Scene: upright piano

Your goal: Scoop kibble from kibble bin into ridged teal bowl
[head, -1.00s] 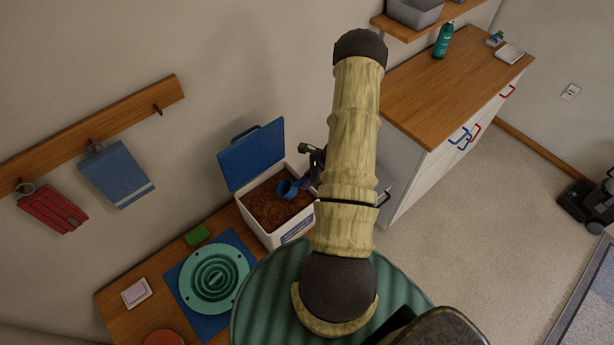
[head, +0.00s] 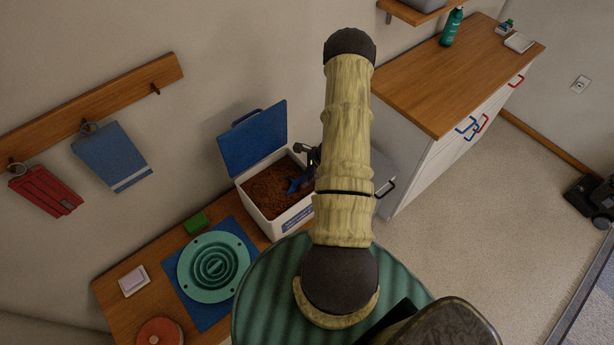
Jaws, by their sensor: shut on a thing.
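The kibble bin (head: 285,222) is a white box with its blue lid (head: 253,137) standing open at the back. Brown kibble (head: 268,193) fills much of it. My gripper (head: 306,165) is at the bin's right side, partly hidden behind my arm, and is shut on a blue scoop (head: 297,185). The scoop's head is low against the kibble and partly sunk or tilted; I cannot tell how much it holds. The ridged teal bowl (head: 240,251) lies on a blue mat (head: 203,316) left of and in front of the bin, its ring-shaped ridges bare.
A green block (head: 196,222), a soap dish (head: 133,281) and a round reddish item (head: 160,333) share the wooden bench (head: 112,300). Blue and red cloth-like items hang from a wall rail (head: 92,113). A white cabinet (head: 428,160) stands right of the bin.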

